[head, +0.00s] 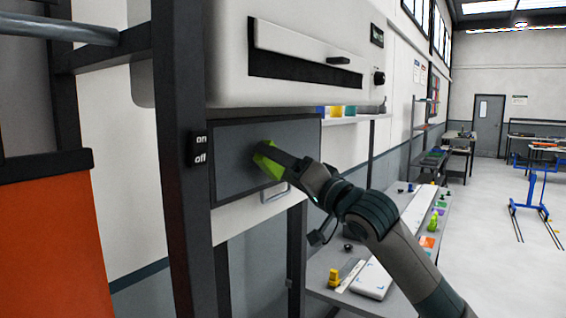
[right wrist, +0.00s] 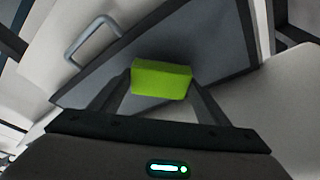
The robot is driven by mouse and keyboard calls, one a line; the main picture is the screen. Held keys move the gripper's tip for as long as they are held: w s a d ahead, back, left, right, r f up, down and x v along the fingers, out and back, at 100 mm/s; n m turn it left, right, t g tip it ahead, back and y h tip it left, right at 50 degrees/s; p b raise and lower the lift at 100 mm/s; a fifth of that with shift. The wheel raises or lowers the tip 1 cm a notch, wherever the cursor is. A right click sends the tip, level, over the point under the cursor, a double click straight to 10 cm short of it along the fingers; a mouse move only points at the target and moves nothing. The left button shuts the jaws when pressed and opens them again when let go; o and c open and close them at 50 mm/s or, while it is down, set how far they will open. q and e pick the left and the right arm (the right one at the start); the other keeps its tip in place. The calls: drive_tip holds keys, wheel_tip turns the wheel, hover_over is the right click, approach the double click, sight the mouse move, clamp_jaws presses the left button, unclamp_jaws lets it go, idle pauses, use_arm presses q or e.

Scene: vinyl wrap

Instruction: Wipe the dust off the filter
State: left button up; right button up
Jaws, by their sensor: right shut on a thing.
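The filter (head: 232,150) is a dark grey framed panel mounted upright under a white machine; it also fills much of the right wrist view (right wrist: 205,45). My right gripper (head: 268,158) is shut on a lime green block, which looks like a sponge (right wrist: 161,79). The green block (head: 270,168) is at the right half of the panel face and appears to touch it, though a small gap cannot be ruled out. I cannot make out separate dust on the panel. My left gripper is not in view.
The white machine (head: 225,60) with a slot sits above the panel. A dark post with an on/off switch (head: 199,149) stands at its left, and an orange panel (head: 45,240) farther left. A metal handle (head: 274,194) is just below. A workbench (head: 330,290) with tools is behind my arm.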

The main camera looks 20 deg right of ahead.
drive_tip(key=shift+w+a+b, duration=0.4)
drive_tip(key=shift+w+a, duration=0.2)
drive_tip(key=shift+w, duration=0.15)
idle(1.1)
drive_tip(key=shift+d, duration=0.1)
drive_tip(key=shift+w+d+f+b, duration=0.1)
drive_tip(key=shift+w+d+b, duration=0.35)
drive_tip(key=shift+d, duration=0.1)
drive_tip(key=shift+w+d+b, duration=0.35)
drive_tip(key=shift+w+d, duration=0.2)
drive_tip(key=shift+d, duration=0.25)
drive_tip(key=shift+w+d, duration=0.15)
drive_tip(key=shift+d, duration=0.1)
drive_tip(key=shift+w+d+b, duration=0.4)
drive_tip(key=shift+w+d, duration=0.9)
drive_tip(key=shift+d, duration=0.2)
